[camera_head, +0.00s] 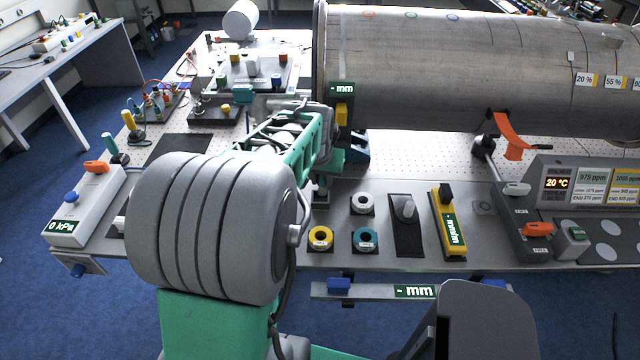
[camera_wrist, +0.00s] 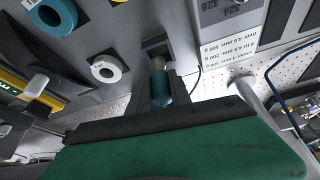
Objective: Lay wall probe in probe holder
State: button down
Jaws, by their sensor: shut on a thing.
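My gripper (camera_wrist: 161,90) is shut on a teal, rounded probe with a pale tip, which I take as the wall probe (camera_wrist: 160,88). It stands between the two dark fingers in the wrist view. A dark square recess or pad (camera_wrist: 156,45) lies just beyond the tip; it may be the probe holder, but I cannot tell for sure. I cannot tell whether the tip touches it. In the head view my gripper (camera_head: 322,182) is low over the table beside the pipe end, and my arm hides most of it and the probe.
A yellow gauge (camera_head: 448,225) lies farther right. The large grey pipe (camera_head: 450,70) is behind. A blue block (camera_head: 357,146) stands near the gripper.

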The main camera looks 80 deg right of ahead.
aim_at(320, 185)
jog(key=shift+w+d+f, duration=0.1)
jog(key=shift+w+f, duration=0.1)
jog(key=shift+f, duration=1.75)
jog(key=c, duration=1.2)
grip_release()
jog(key=shift+o, duration=0.2)
